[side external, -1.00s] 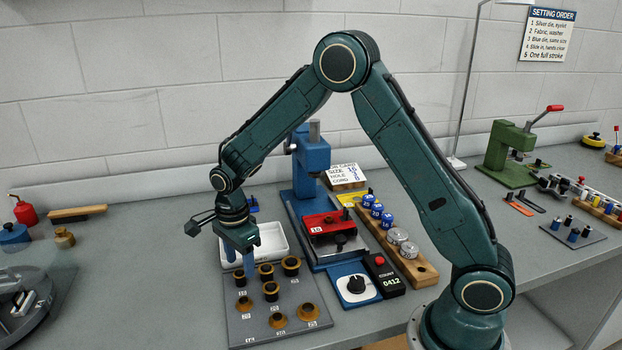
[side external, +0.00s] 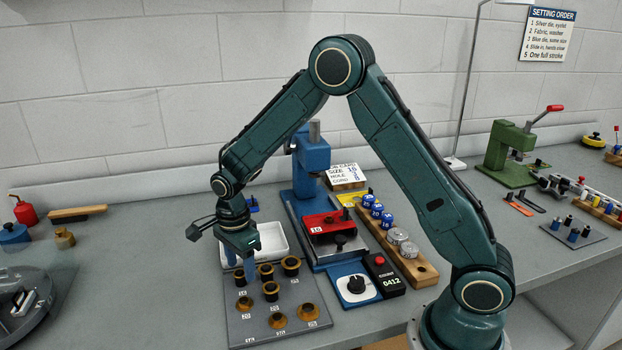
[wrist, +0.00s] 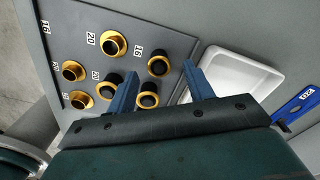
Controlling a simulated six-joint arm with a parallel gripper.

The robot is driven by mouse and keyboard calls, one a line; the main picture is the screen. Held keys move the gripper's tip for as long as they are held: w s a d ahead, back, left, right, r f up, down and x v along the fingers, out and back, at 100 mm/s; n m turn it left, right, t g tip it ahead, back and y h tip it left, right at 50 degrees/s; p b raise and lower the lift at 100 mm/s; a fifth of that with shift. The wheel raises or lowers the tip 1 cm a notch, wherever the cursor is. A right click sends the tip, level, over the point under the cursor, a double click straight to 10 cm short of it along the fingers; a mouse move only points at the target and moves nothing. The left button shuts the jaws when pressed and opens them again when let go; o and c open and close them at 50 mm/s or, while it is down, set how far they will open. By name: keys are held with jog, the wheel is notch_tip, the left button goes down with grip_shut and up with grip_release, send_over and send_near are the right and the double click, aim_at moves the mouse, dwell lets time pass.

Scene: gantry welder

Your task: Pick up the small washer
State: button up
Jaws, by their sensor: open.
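The grey board (side external: 236,329) carries several gold rings with dark centres. The rings nearer the back look darker and taller, and the front ones flatter. The smallest flat-looking ring, likely the small washer (side external: 244,303), is at the board's left front; it seems to be the low left ring (wrist: 81,99) in the wrist view. Small number labels do not settle which ring is which. My gripper (side external: 241,267) is open and empty, pointing down above the board's back left part. In the wrist view its blue fingers (wrist: 159,70) straddle the area of the back rings, and the palm hides what is below.
A white tray (side external: 273,240) stands just behind the board. The blue press (side external: 311,165) with a red-topped part is to the right.

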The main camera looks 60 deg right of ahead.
jog(key=shift+f, duration=0.2)
dwell(0.3)
jog(key=shift+c, duration=0.4)
jog(key=c, duration=1)
